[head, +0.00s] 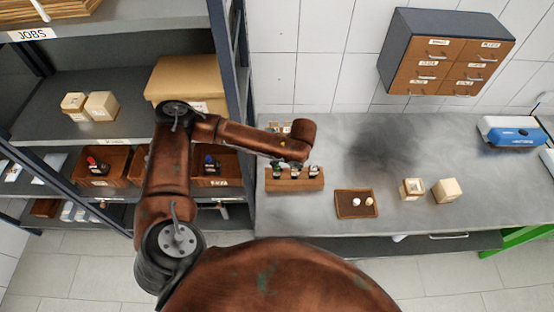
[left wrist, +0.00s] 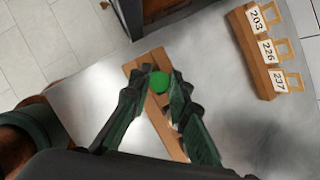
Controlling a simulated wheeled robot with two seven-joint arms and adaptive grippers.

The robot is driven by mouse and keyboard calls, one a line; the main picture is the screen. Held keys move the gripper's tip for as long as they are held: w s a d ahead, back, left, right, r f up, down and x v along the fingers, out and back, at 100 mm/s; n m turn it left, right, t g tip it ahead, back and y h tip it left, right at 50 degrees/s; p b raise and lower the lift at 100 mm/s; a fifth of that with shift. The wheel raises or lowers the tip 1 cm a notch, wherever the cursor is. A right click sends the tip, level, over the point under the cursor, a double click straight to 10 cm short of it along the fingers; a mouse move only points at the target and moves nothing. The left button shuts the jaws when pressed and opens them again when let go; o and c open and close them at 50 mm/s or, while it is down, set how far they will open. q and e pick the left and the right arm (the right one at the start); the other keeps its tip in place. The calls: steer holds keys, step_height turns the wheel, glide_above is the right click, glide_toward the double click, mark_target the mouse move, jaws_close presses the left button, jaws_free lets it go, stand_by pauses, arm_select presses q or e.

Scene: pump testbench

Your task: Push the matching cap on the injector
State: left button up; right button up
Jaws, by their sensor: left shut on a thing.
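My left arm reaches over the workbench from the left, and its gripper (left wrist: 155,100) points down at a wooden rack (head: 295,184). In the left wrist view the fingers are closed around a round green cap (left wrist: 158,82). The rack also shows under the fingers there (left wrist: 146,62). In the head view several small dark-and-white injectors (head: 313,171) stand upright in the rack. Whether the green cap touches an injector is hidden by the gripper. My right gripper is not in view.
A wooden block with tags 203, 226 and 237 (left wrist: 263,68) stands behind the rack. Two small boxes (head: 412,188) (head: 446,190) and a blue-white device (head: 513,131) are farther right. A shelf (head: 120,125) with bins stands at left.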

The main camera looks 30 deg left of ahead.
arm_select(q)
steer(key=shift+f+p, duration=0.25)
steer(key=shift+p, duration=0.55)
stand_by(0.9)
steer(key=shift+f+p, duration=0.3)
steer(key=shift+p, duration=0.1)
stand_by(1.0)
steer(key=o, duration=0.8)
steer(key=shift+o, duration=0.3)
steer(key=o, duration=0.8)
steer(key=shift+r+p, duration=1.35)
steer(key=shift+p, duration=0.2)
steer(key=shift+r+p, duration=2.15)
steer(key=shift+p, duration=0.55)
